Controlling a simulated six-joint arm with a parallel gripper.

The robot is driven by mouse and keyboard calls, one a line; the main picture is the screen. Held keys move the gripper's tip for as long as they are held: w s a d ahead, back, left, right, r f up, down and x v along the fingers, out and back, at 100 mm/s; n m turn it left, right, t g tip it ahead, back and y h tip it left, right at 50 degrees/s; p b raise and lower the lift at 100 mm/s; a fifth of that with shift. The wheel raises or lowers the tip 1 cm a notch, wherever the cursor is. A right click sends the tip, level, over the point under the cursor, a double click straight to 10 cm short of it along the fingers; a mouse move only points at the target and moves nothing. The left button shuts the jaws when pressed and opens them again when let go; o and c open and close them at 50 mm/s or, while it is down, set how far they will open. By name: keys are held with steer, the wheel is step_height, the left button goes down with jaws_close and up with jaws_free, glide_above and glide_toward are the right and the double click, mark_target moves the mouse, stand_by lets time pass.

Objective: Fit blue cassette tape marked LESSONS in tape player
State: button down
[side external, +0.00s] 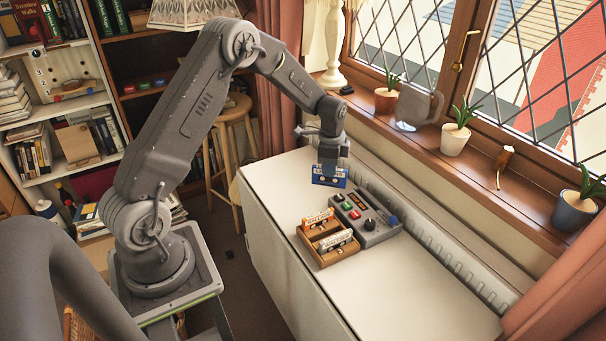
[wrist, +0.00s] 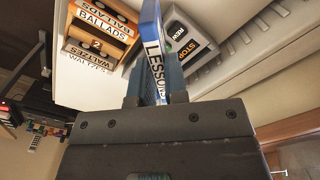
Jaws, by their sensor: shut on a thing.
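The blue cassette tape (side external: 329,180) is held upright in my gripper (side external: 331,166), near the far end of the cabinet top. In the wrist view the tape (wrist: 152,40) shows a white edge label reading LESSONS, between the fingers of my gripper (wrist: 155,88). The gripper is shut on it. The grey tape player (side external: 372,228) lies on the white top, to the lower right of the tape, with green and red buttons and a dark knob. Part of the player (wrist: 187,45) shows in the wrist view, with REW and STOP keys. The tape appears to be above the surface, apart from the player.
Potted plants (side external: 455,138) and a watering can (side external: 415,108) line the windowsill. The near part of the white top (side external: 410,290) is clear.

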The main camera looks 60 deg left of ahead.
steer(key=shift+w+d+f+m, duration=0.9)
steer(key=shift+w+m, duration=0.7)
steer(key=shift+w, duration=0.3)
steer(key=shift+w+d+f+m, duration=0.75)
steer(key=shift+w+f+m, duration=0.3)
steer(key=shift+w+m, duration=0.7)
steer(key=shift+w+d+f+m, duration=0.9)
steer(key=shift+w+m, duration=0.55)
steer(key=shift+w, duration=0.6)
steer(key=shift+f, duration=2)
steer(key=c, duration=0.8)
jaws_free()
steer(key=shift+r, duration=3.5)
